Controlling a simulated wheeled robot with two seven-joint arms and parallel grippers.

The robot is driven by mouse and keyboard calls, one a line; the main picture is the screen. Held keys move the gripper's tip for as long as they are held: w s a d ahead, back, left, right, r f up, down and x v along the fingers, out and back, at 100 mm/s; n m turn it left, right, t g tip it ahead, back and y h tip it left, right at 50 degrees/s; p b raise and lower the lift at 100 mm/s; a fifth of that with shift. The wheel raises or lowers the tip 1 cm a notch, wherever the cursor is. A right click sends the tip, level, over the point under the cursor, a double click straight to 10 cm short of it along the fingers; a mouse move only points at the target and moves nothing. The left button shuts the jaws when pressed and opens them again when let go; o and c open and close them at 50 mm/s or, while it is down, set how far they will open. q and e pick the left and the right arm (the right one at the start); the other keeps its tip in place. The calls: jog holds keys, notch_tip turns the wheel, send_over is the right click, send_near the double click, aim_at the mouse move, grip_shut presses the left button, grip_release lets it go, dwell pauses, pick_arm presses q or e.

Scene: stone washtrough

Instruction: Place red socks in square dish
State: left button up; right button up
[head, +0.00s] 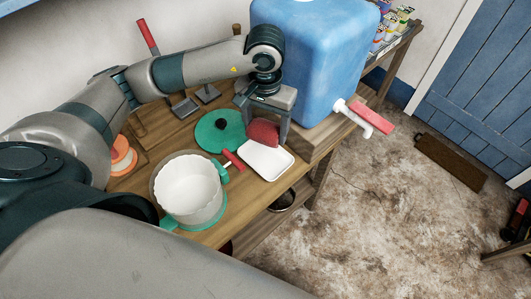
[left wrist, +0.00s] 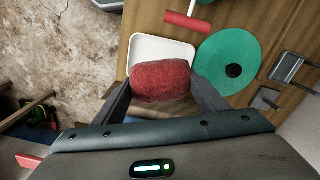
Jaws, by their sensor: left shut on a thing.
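The red socks (head: 264,132) are a rounded red bundle held between the fingers of my left gripper (head: 266,122). In the left wrist view the red bundle (left wrist: 160,80) fills the space between the two fingers. The square dish (head: 267,160) is white and shallow and stands near the front edge of the wooden table. In the left wrist view the dish (left wrist: 158,46) lies partly behind the bundle, which overlaps its edge. I cannot tell whether the bundle touches the dish. The part of the dish that shows is empty. My right gripper is not in view.
A white pot (head: 190,190) and a green round lid (head: 220,131) with a dark knob stand beside the dish. A red-handled item (head: 233,160) lies between pot and dish. A large blue water container (head: 313,60) with a red-handled tap (head: 371,117) stands close to the gripper's right.

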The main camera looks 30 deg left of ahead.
aim_at(265, 140)
pick_arm(q)
notch_tip(265, 140, down, 5)
jog(key=shift+s+r+p, duration=0.1)
jog(key=shift+p, duration=0.85)
jog(key=shift+f, duration=0.45)
jog(key=shift+f+p, duration=0.75)
jog(key=shift+f, duration=1.3)
